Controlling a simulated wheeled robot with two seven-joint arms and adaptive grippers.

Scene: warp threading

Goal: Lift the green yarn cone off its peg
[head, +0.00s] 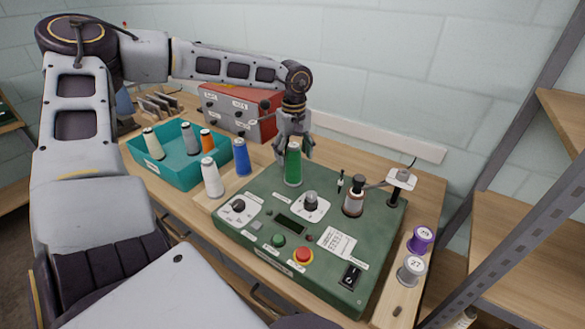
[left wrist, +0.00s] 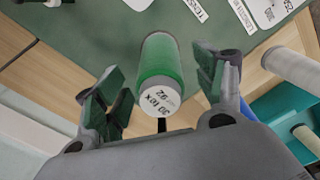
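The green yarn cone (head: 293,165) stands upright at the back left corner of the green machine panel (head: 260,205). In the left wrist view the cone (left wrist: 160,75) shows its white labelled top, with a dark rod tip just below it. My left gripper (head: 293,150) is over the cone from behind. Its fingers (left wrist: 162,90) are spread to either side of the cone, with a visible gap on each side. The peg inside the cone is hidden. My right gripper is not in view.
A blue cone (head: 242,157) and a white cone (head: 211,177) stand left of the panel. A teal bin (head: 172,177) holds several cones. A brown cone (head: 354,196) and guide post (head: 398,187) stand right.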

